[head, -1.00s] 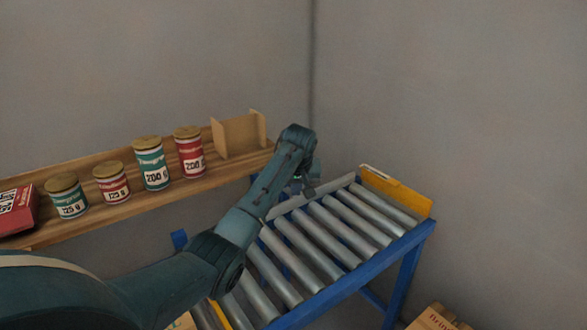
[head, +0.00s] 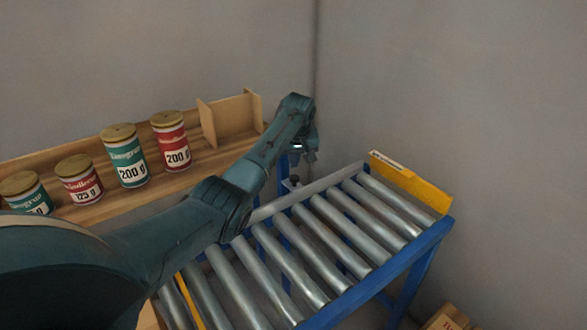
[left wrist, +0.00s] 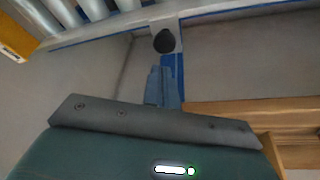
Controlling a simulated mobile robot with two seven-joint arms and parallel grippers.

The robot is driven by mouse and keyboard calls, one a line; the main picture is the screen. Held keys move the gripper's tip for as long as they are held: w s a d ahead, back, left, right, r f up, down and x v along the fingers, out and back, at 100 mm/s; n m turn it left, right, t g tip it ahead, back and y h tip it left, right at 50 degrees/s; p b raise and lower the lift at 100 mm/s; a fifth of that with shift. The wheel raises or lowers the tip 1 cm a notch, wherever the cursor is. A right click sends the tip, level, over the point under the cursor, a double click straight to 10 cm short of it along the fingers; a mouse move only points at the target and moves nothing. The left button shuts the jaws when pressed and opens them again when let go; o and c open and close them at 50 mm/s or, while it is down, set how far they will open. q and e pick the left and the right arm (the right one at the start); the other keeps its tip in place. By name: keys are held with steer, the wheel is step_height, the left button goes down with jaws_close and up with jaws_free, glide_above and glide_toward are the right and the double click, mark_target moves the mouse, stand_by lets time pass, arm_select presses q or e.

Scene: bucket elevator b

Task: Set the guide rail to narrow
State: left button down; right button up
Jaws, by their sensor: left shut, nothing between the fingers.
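The guide rail (head: 325,187) is a grey metal strip along the far side of the roller conveyor (head: 345,300). A small dark knob (head: 293,181) stands at its back side, near the blue post. In the left wrist view the round black knob (left wrist: 164,41) sits on a grey plate beside a blue strip. My left gripper (head: 298,157) is above and behind the rail, just over the knob in the picture. Its blue-grey fingers (left wrist: 163,72) are shut and empty, with their tips pointing at the knob and apart from it. My right gripper is out of view.
A yellow end plate (head: 410,182) closes the conveyor's right end. A wooden shelf (head: 190,180) at the left carries several red and green cans and a wooden holder (head: 231,121). A box (head: 449,318) lies low at the right. Walls stand behind.

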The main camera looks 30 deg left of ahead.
mark_target(294, 186)
arm_select(q)
steer(key=x, duration=0.2)
steer(key=shift+w+f+b, duration=0.1)
steer(key=shift+f+b, duration=0.2)
steer(key=shift+w+a+f, duration=0.2)
steer(key=shift+f, duration=0.4)
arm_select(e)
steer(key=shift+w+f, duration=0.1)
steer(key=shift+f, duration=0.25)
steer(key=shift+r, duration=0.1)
